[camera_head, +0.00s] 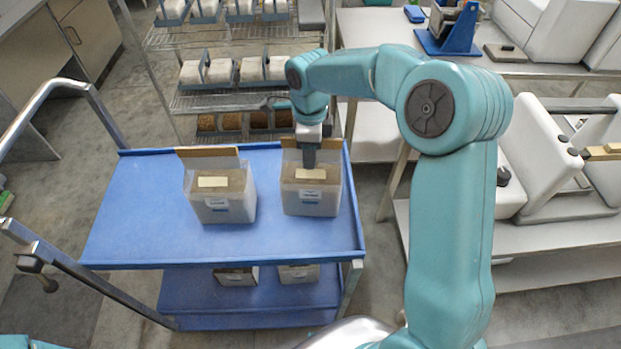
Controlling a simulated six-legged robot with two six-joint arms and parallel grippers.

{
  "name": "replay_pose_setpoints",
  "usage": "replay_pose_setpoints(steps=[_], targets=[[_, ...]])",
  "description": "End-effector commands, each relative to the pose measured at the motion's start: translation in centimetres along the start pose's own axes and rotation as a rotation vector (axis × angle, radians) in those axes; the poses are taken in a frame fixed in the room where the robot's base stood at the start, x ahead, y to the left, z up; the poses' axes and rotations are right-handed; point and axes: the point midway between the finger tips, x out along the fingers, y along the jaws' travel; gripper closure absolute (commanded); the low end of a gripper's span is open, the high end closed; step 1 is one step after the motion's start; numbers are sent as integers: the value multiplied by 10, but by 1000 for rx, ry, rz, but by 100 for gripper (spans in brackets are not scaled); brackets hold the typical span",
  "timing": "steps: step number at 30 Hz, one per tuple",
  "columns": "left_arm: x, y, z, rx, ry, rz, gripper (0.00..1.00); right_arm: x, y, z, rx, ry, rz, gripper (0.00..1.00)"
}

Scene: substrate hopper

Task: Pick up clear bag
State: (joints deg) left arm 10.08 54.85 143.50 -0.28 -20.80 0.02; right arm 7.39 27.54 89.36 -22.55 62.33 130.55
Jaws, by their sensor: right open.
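Two clear bags with pale contents and white labels stand upright on the top shelf of a blue cart (125,220). The other clear bag (312,200) is near the shelf's right edge. Each has a brown strip along its raised top. My right gripper (309,160) points down at the top of the right bag, in front of its raised flap. It is open; whether it touches the bag I cannot tell. My left gripper is not in view.
Two more bags stand on the cart's lower shelf (190,300). A wire rack (165,40) with several bags stands behind the cart. A metal table (545,70) with white machines is at the right. The left part of the cart top is clear.

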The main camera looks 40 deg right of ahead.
Motion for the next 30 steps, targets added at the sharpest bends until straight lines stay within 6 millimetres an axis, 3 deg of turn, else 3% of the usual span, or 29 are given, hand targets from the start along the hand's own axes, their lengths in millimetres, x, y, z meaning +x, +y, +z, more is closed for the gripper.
replay_pose_setpoints(steps=[3,7,8,23,30], targets=[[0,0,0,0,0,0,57,0,0,0,0,0,0,56],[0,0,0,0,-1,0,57,0,0,0,0,0,0,98],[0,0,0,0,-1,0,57,0,0,0,0,0,0,100],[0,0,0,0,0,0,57,-4,-1,0,1,-2,-5,100],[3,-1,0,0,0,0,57,-22,-1,1,1,-3,-8,100]])
